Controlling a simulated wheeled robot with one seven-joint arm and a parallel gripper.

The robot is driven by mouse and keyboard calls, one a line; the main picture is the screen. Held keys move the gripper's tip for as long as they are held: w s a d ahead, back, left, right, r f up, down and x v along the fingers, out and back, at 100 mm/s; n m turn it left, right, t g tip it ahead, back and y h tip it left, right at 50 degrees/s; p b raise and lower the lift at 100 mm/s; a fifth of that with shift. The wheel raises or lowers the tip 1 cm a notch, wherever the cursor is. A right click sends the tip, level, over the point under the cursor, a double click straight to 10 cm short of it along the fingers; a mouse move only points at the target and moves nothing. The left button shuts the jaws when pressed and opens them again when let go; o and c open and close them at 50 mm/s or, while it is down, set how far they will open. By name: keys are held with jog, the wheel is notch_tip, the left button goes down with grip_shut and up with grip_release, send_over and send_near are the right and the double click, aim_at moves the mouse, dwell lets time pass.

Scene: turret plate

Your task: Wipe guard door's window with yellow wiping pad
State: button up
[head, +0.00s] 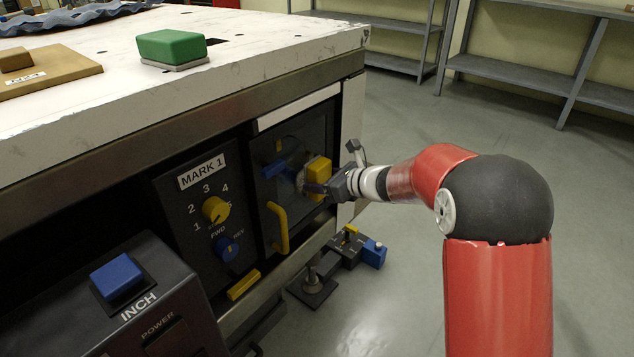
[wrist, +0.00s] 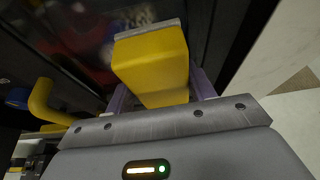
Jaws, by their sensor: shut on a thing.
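The yellow wiping pad (head: 319,170) is held in front of the right part of the guard door's dark window (head: 289,146). In the wrist view the pad (wrist: 152,64) is a yellow block with a thin grey layer on its far side, which faces the window (wrist: 75,40). I cannot tell whether that layer touches the pane. My gripper (wrist: 160,92) is shut on the pad, with a purple finger on each side; in the head view the gripper (head: 318,187) is partly hidden. The door's yellow handle (head: 278,228) is left of and below the pad.
Left of the door is the MARK 1 panel with a yellow knob (head: 215,209) and a blue knob (head: 226,248). A box with a blue INCH button (head: 116,275) juts out nearer. A green block (head: 171,46) lies on the white top. A clamp-like fixture (head: 340,257) sits low below the door.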

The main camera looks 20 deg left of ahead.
aim_at(329, 167)
jog(key=shift+w+d, duration=0.2)
jog(key=shift+w, duration=0.5)
jog(key=shift+r+p, duration=0.7)
jog(key=shift+r, duration=0.15)
jog(key=shift+s+a+f+b, duration=0.2)
jog(key=shift+s+b, duration=0.3)
jog(key=shift+s, duration=0.1)
jog(key=shift+s+a+r+b, duration=0.1)
jog(key=shift+s+a+b, duration=0.45)
jog(key=shift+s, duration=0.45)
jog(key=shift+s+a+f+b, duration=0.1)
jog(key=shift+s+a+b, duration=0.2)
jog(key=shift+s+b, duration=0.5)
jog(key=shift+s+a+r+b, duration=0.1)
jog(key=shift+s+a+b, duration=0.35)
jog(key=shift+s, duration=0.7)
jog(key=shift+d+r+p, duration=0.1)
jog(key=shift+r+p, duration=0.6)
jog(key=shift+r, duration=0.2)
jog(key=shift+w+d+p, duration=0.45)
jog(key=shift+w+p, duration=0.05)
jog(key=shift+w, duration=0.7)
jog(key=shift+w+d+p, duration=0.5)
jog(key=shift+w, duration=0.65)
jog(key=shift+w+d+p, duration=0.45)
jog(key=shift+w+p, duration=0.05)
jog(key=shift+w, duration=0.7)
jog(key=shift+f, duration=0.1)
